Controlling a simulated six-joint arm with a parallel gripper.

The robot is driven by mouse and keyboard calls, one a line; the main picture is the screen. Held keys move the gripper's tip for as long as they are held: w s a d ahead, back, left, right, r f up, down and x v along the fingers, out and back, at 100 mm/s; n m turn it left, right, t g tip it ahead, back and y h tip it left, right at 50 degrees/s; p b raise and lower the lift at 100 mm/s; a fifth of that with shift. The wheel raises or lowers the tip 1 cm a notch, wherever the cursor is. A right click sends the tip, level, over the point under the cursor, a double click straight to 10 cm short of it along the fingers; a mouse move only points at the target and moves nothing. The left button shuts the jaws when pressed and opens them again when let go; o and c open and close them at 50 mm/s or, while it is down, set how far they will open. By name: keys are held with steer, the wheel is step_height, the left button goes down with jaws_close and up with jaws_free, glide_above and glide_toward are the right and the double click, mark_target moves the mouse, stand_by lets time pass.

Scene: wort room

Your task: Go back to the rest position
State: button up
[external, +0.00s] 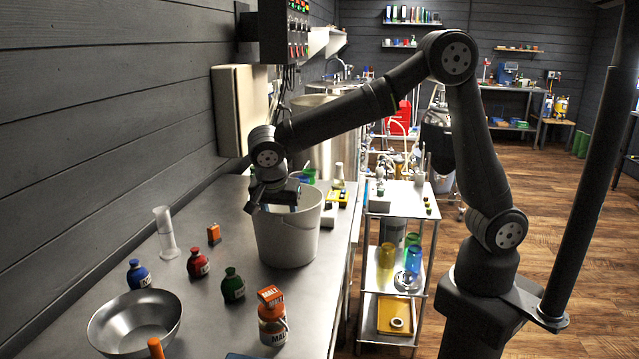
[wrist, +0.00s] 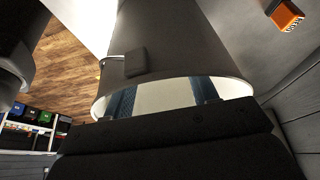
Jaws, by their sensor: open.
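My gripper (external: 275,205) is over the white bucket (external: 287,240) on the steel counter, with its fingers at or inside the bucket's mouth. In the wrist view the two blue-grey fingers of my gripper (wrist: 163,100) stand apart in front of the bucket's pale opening, with nothing seen between them. The bucket (wrist: 175,45) fills the middle of that view, its rim close to the fingers. The bucket's floor and any contents are hidden in the external view.
A wall panel (external: 240,110) is left of my wrist; a shelved cart (external: 395,205) stands right.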

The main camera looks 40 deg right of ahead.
steer(key=shift+f, duration=0.1)
steer(key=shift+f, duration=0.25)
steer(key=v, duration=1.3)
steer(key=x, duration=1.3)
steer(key=shift+d, duration=0.1)
steer(key=w+d+r, duration=0.2)
steer(key=d+r, duration=0.3)
steer(key=r, duration=0.3)
steer(key=w+d+r, duration=0.2)
steer(key=d+r, duration=0.4)
steer(key=r, duration=0.2)
steer(key=w+d, duration=0.2)
steer(key=w, duration=0.8)
steer(key=w+d+r+m, duration=0.1)
steer(key=w, duration=1)
steer(key=shift+d+r, duration=0.15)
steer(key=shift+d, duration=0.2)
